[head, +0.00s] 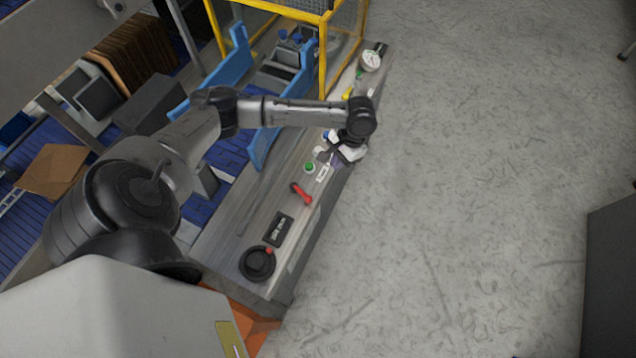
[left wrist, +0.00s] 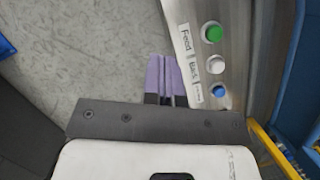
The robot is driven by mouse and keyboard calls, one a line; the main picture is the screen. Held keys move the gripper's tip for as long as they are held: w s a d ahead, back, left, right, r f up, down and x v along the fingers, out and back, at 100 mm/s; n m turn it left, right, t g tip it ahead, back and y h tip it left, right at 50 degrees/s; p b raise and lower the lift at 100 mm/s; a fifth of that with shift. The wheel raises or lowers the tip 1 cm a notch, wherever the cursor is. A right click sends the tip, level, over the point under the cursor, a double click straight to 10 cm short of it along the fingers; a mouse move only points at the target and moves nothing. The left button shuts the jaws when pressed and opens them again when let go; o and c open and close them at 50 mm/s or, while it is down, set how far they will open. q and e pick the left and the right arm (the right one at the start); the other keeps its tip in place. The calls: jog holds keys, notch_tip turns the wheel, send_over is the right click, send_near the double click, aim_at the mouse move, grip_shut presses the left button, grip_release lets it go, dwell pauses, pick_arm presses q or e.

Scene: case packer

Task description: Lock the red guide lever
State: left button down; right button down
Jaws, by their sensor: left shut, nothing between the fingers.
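The red lever (head: 301,193) lies on the grey machine ledge, between the green button (head: 309,167) and a black label plate, in the head view. It does not show in the left wrist view. My left gripper (head: 335,160) is at the ledge's outer edge, farther along than the red lever and apart from it. In the left wrist view its purple fingers (left wrist: 164,75) are together and empty, beside the panel edge. My right gripper is in neither view.
White (left wrist: 216,64) and blue (left wrist: 219,90) buttons sit near my left fingers, with the green one beyond. A black rotary knob (head: 257,264) is at the near ledge end; a gauge (head: 371,60) is at the far end. Blue guide rails (head: 262,145) stand behind.

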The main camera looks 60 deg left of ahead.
aim_at(301, 193)
pick_arm(q)
jog(key=x, duration=0.3)
jog(key=s+b+x, duration=0.1)
jog(key=x, duration=0.3)
jog(key=s+b+x, duration=0.1)
jog(key=x, duration=0.3)
jog(key=shift+s+r, duration=0.2)
jog(key=shift+r, duration=0.05)
jog(key=shift+s+d, duration=0.2)
jog(key=shift+s, duration=0.35)
